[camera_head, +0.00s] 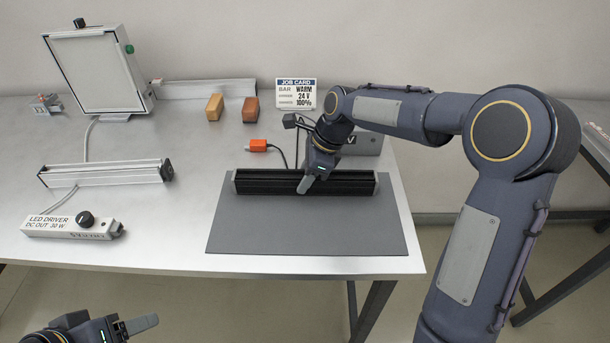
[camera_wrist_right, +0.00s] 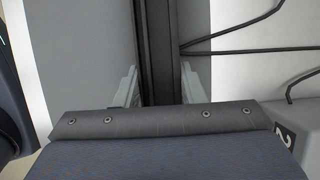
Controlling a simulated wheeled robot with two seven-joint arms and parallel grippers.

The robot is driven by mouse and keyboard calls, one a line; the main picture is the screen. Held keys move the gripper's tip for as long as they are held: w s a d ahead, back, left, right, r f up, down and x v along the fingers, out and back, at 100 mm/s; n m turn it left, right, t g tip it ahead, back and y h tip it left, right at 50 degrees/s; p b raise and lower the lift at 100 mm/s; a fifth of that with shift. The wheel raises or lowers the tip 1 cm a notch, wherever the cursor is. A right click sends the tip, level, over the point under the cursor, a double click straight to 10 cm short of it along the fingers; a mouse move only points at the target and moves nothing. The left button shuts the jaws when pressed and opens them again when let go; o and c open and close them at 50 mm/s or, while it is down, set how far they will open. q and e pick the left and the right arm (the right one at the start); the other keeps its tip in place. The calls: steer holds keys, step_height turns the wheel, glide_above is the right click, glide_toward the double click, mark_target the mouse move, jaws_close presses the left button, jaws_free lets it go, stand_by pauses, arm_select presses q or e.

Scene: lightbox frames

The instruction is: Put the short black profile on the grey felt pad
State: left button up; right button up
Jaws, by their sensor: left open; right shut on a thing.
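The short black profile (camera_head: 270,182) lies left to right along the back edge of the grey felt pad (camera_head: 305,228). Whether it rests on the pad or is just above it, I cannot tell. My right gripper (camera_head: 310,183) is shut on the black profile right of its middle, from above. In the right wrist view the profile (camera_wrist_right: 156,45) runs between the fingers of the right gripper (camera_wrist_right: 158,85), with the felt pad (camera_wrist_right: 85,50) to its left. My left gripper (camera_head: 135,328) is open and empty at the bottom left, off the table's front edge.
An orange connector (camera_head: 258,145) with a black cable lies behind the profile. A job card (camera_head: 296,94), two small blocks (camera_head: 214,107) (camera_head: 250,109), a light panel (camera_head: 95,72), a silver profile (camera_head: 105,173) and the LED driver (camera_head: 70,227) stand around. The pad's front is bare.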

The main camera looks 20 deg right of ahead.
steer(key=o, duration=1.2)
steer(key=shift+f, duration=0.15)
steer(key=p+v, duration=0.1)
steer(key=v, duration=1.1)
steer(key=s+d+r+n+t, duration=0.1)
steer(key=s+n, duration=0.4)
steer(key=s, duration=0.3)
steer(key=s+d+r+n+t, duration=0.1)
steer(key=s+d+n, duration=0.1)
steer(key=s+n, duration=0.4)
steer(key=s+f+n+t, duration=0.1)
steer(key=s+f+n, duration=0.2)
steer(key=s, duration=0.3)
steer(key=s+a+f+n+t, duration=0.1)
steer(key=s+f+n, duration=0.3)
steer(key=s+n, duration=0.1)
steer(key=shift+s+a+f+n+t+h, duration=0.2)
steer(key=shift+s+a+n+t+h, duration=0.15)
steer(key=shift+s, duration=0.55)
steer(key=shift+r, duration=0.1)
steer(key=shift+r+p, duration=1.65)
steer(key=shift+p, duration=0.25)
